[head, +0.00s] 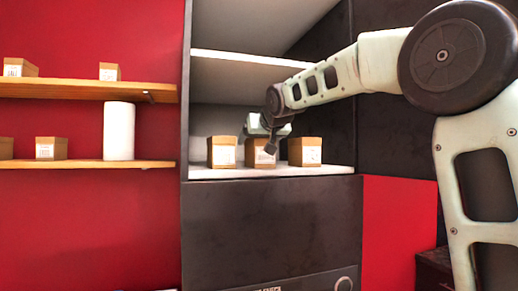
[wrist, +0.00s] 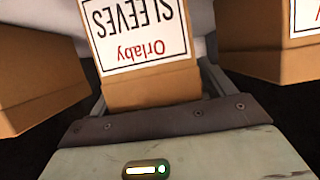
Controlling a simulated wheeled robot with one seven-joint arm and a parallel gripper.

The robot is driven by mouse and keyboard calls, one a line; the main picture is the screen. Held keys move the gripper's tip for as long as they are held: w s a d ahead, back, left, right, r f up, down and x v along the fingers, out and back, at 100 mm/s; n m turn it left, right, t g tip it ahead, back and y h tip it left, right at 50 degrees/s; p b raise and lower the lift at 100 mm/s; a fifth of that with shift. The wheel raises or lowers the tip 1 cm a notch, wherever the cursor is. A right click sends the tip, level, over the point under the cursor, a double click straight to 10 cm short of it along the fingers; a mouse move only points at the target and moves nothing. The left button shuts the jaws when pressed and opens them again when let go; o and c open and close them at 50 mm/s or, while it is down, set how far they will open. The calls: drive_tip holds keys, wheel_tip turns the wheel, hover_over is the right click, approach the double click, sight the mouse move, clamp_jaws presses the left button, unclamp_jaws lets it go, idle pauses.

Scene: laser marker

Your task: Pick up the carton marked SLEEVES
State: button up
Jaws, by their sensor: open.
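The carton marked SLEEVES (wrist: 153,92) is in the middle of the wrist view, a brown box with a white label that also reads Orlaby, upside down. In the head view, the middle carton (head: 261,160) on the cabinet shelf is partly hidden by my gripper (head: 268,142). In the wrist view my gripper (wrist: 153,84) is open, with a finger along each side of the SLEEVES carton. Whether either finger touches it I cannot tell. The fingertips are hidden.
One carton (head: 221,152) stands close on the left and another (head: 305,151) on the right, on the same pale cabinet shelf (head: 335,170). An upper shelf (head: 235,57) is above. Wooden shelves (head: 80,164) at left hold cartons and a white cylinder (head: 118,131).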

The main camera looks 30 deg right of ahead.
drive_tip(key=c, duration=1)
drive_tip(key=shift+c, duration=1)
drive_tip(key=shift+r, duration=0.15)
